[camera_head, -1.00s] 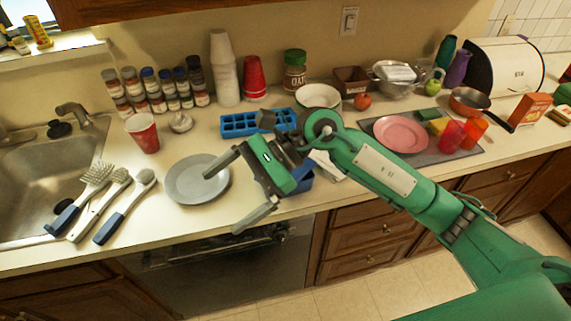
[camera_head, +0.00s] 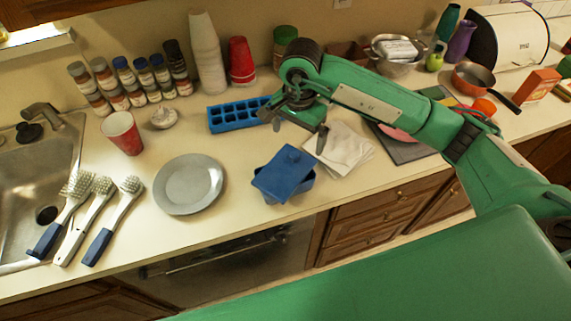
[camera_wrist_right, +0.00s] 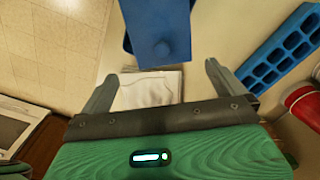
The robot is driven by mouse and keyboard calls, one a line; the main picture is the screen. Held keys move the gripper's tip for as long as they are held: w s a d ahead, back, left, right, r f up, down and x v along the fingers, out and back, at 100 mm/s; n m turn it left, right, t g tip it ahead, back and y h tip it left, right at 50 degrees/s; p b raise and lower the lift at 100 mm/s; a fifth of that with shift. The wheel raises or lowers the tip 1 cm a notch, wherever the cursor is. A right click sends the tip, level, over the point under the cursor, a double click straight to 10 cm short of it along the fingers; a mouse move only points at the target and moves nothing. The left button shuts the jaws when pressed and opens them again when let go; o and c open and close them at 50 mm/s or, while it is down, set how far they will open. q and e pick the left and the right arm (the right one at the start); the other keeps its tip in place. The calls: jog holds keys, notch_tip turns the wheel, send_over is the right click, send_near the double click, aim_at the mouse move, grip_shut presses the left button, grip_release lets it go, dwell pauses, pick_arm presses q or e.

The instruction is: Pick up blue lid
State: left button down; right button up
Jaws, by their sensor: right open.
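The blue lid (camera_head: 287,172) is a rectangular lid with a round knob. It rests askew on a blue container (camera_head: 307,182) near the counter's front edge, with part of the container showing at its side. My right gripper (camera_head: 299,131) is open and empty, above the counter and behind the lid, apart from it. In the right wrist view the lid (camera_wrist_right: 165,25) is at the top, beyond the two spread fingertips (camera_wrist_right: 160,76). My left gripper is in neither view.
A white napkin (camera_head: 345,150) lies right of the container. A grey plate (camera_head: 188,184) is to the left, and a blue ice tray (camera_head: 238,115) behind. Several brushes (camera_head: 112,220) lie near the sink (camera_head: 40,165). Bare counter separates plate and container.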

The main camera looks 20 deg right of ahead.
aim_at(294, 155)
notch_tip(294, 155, down, 2)
jog(key=shift+w+f, duration=0.15)
jog(key=shift+a+f+p, duration=0.15)
jog(key=shift+f+p, duration=0.4)
jog(key=shift+p, duration=0.25)
jog(key=f, duration=0.1)
jog(key=f+p, duration=0.2)
jog(key=f, duration=0.1)
jog(key=shift+s+a, duration=0.25)
jog(key=shift+f, duration=0.3)
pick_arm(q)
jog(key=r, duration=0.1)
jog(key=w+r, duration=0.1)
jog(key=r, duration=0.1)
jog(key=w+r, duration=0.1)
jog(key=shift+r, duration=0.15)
pick_arm(e)
jog(key=shift+c, duration=0.4)
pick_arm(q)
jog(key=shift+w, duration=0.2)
pick_arm(e)
jog(key=c, duration=0.6)
